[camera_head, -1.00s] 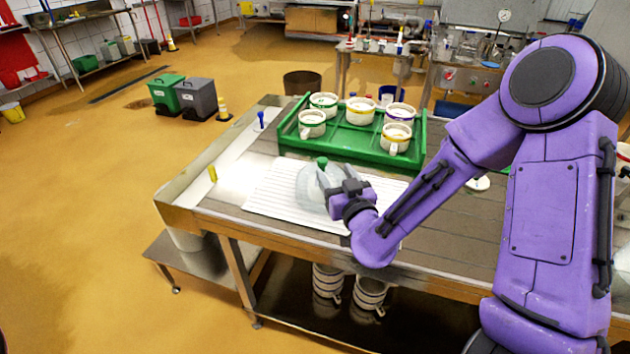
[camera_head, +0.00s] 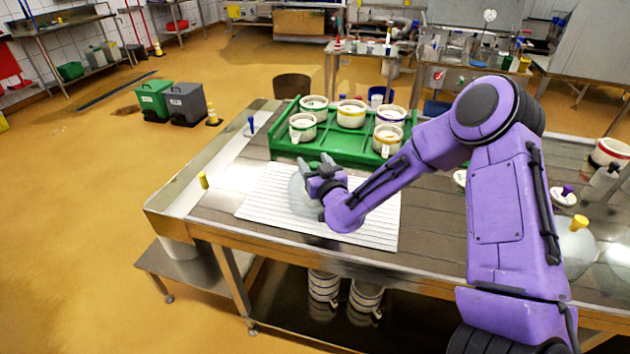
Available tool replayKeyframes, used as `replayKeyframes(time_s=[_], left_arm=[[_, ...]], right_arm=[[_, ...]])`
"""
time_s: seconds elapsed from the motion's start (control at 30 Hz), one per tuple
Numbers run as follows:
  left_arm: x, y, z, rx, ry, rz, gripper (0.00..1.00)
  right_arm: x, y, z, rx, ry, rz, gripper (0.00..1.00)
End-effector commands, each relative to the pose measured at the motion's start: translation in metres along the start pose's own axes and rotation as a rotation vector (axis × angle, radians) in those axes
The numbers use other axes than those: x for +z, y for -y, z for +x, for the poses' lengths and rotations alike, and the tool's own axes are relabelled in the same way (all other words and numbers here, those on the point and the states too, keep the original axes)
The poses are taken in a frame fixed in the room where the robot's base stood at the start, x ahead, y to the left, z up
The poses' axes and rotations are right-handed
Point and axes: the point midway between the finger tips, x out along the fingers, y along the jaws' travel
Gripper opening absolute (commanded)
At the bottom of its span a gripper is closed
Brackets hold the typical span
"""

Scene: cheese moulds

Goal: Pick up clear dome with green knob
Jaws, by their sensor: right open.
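The clear dome (camera_head: 300,194) stands on the white ribbed mat (camera_head: 374,224) near the table's front left. Its green knob (camera_head: 313,165) shows only in part, behind my right gripper. My right gripper (camera_head: 315,165) is at the top of the dome with its jaws open around or just in front of the knob; I cannot tell which. The gripper and wrist cover the dome's right side. My left gripper is out of view.
A green tray (camera_head: 283,145) with several white moulds stands just behind the mat. A yellow peg (camera_head: 203,181) and a blue peg (camera_head: 251,125) stand at the left. A clear dome with a yellow knob (camera_head: 577,240) is at the right, beside my arm.

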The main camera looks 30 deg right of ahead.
Motion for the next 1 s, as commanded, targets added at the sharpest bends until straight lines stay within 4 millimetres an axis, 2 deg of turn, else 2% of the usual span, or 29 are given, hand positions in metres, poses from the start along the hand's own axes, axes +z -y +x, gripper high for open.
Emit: replayKeyframes(time_s=[0.17, 0.3, 0.33, 0.37, 0.6, 0.73, 0.87, 1.0], left_arm=[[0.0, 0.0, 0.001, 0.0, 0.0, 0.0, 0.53], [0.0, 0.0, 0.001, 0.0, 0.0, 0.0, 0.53], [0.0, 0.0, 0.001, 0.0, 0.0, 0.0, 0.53], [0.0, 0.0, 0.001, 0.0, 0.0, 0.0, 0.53], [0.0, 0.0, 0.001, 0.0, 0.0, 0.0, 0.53], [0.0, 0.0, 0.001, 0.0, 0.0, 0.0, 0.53], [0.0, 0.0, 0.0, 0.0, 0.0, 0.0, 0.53], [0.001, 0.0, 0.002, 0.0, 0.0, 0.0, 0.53]], right_arm=[[0.001, 0.001, 0.0, -0.001, 0.0, 0.001, 0.6], [0.001, 0.001, 0.0, -0.002, 0.0, 0.001, 0.15], [0.001, 0.001, 0.0, -0.002, 0.0, 0.001, 0.05], [0.001, 0.001, 0.0, -0.002, 0.0, 0.001, 0.0], [0.0, 0.002, 0.0, -0.002, -0.001, 0.001, 0.0], [-0.007, 0.002, 0.001, -0.002, -0.003, 0.001, 0.0], [-0.032, 0.002, 0.001, -0.003, -0.008, 0.002, 0.0], [-0.061, -0.009, -0.02, -0.004, -0.007, 0.002, 0.0]])
